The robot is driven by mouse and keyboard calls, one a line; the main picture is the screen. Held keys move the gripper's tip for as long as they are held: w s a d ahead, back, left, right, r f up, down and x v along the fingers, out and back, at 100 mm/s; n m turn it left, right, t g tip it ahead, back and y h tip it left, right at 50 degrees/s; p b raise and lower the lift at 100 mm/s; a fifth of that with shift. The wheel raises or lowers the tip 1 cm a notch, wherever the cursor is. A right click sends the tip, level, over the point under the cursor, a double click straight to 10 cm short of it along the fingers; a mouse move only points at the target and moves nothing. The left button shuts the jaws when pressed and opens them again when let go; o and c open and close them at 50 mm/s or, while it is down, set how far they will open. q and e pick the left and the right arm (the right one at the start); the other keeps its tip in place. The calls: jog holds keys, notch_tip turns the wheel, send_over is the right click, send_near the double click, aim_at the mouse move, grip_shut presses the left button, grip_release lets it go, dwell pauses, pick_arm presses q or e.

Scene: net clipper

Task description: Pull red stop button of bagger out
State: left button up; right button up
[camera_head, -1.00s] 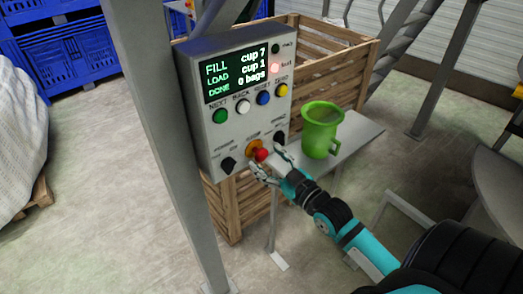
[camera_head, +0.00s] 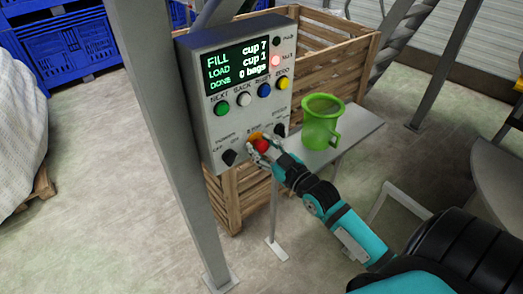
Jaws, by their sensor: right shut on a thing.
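The bagger's grey control box (camera_head: 205,85) is mounted on a post, with a lit screen reading FILL cup 7, LOAD cup 1, DONE 0 bags. The red stop button (camera_head: 263,146) sits low on its front face, on an orange-yellow surround. My right gripper (camera_head: 262,151) is at the button, its fingers shut around the red head. The fingers hide part of the button, so I cannot tell how far in or out it stands. My left gripper is not in view.
A black knob (camera_head: 229,157) sits left of the stop button, and another is close to its right. A green jug (camera_head: 320,122) stands on a grey shelf (camera_head: 355,133) beside the box. A wooden crate (camera_head: 325,75) is behind. A grey post (camera_head: 165,130) stands left.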

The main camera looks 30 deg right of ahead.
jog(key=shift+a, duration=0.15)
grip_shut()
jog(key=shift+s+p, duration=0.45)
jog(key=shift+s, duration=0.2)
jog(key=shift+a, duration=0.1)
jog(key=o, duration=1.1)
grip_release()
jog(key=shift+o, duration=0.2)
